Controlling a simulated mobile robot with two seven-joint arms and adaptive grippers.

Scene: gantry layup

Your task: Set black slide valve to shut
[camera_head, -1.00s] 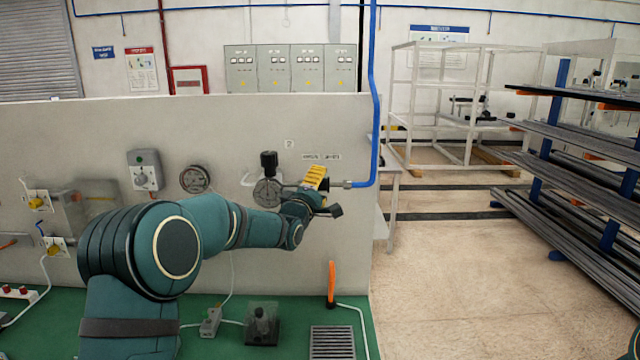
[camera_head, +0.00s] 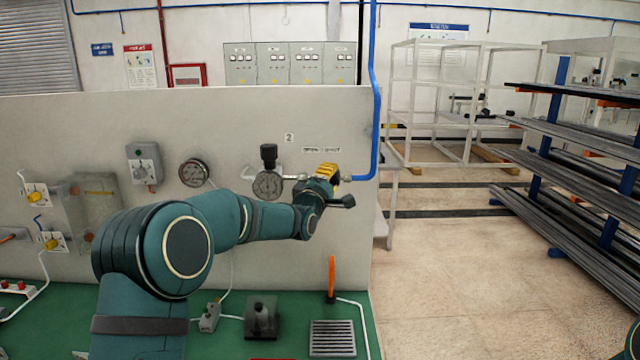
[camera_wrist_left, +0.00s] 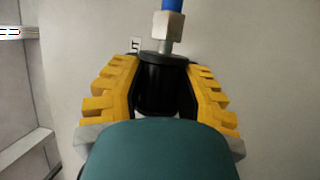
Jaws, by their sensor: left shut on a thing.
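The black slide valve (camera_wrist_left: 160,85) is a dark sleeve on the pipe run along the grey panel, seen in the left wrist view. My left gripper (camera_head: 328,173) reaches it from the left in the head view and covers it there. In the left wrist view the yellow fingers of my left gripper (camera_wrist_left: 163,90) are shut on the sleeve, one on each side. A metal fitting (camera_wrist_left: 167,28) and the blue pipe (camera_wrist_left: 171,4) lie just beyond the sleeve's end. The sleeve's other end is hidden by my gripper body. My right gripper is not in view.
The blue pipe (camera_head: 376,100) runs up the panel's right edge. A small label plate (camera_head: 321,150), unreadable, is above the gripper. An orange-handled part (camera_head: 332,278) stands on the green bench.

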